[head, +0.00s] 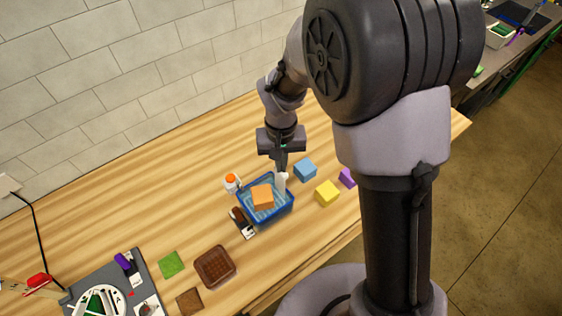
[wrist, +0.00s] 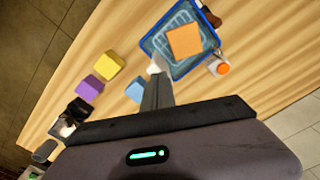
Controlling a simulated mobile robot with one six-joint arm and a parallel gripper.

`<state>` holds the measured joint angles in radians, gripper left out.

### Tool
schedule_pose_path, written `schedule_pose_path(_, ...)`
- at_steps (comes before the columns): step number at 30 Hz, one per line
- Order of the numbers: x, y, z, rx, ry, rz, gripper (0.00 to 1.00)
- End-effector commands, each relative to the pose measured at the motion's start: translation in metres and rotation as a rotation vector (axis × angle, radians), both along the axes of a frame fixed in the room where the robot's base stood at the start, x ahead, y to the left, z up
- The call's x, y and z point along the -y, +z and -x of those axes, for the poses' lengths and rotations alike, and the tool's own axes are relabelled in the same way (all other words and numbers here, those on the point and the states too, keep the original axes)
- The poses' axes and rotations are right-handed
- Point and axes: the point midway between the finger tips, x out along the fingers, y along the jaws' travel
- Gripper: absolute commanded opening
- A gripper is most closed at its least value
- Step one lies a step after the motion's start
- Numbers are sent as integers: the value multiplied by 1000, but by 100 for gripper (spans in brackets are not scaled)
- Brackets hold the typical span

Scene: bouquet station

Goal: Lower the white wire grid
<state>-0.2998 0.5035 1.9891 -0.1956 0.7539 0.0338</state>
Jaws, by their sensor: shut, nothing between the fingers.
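A blue tray (head: 273,220) stands on the wooden table, with an orange block (head: 262,197) inside. Pale lines like a wire grid (wrist: 161,43) show on the tray's inside around the block; I cannot tell their height above its floor. A white upright piece (head: 281,181) is at the tray's right edge. My gripper (head: 281,168) points down just above this piece; whether they touch is unclear. In the wrist view my shut fingers (wrist: 157,78) reach the tray's near corner, with nothing visible between them.
Blue (head: 305,170), yellow (head: 327,193) and purple (head: 347,178) blocks stand right of the tray. A white bottle with an orange cap (head: 231,182) and a dark-and-white item (head: 242,223) are close on its left. A brown dish (head: 215,267) and green square (head: 171,264) lie nearer.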

Motion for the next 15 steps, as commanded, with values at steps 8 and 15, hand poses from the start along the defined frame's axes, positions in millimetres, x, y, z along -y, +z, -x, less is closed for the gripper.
schedule_pose_path(8,0,-12,0,0,0,0,0)
schedule_pose_path(15,0,-15,0,0,0,0,0)
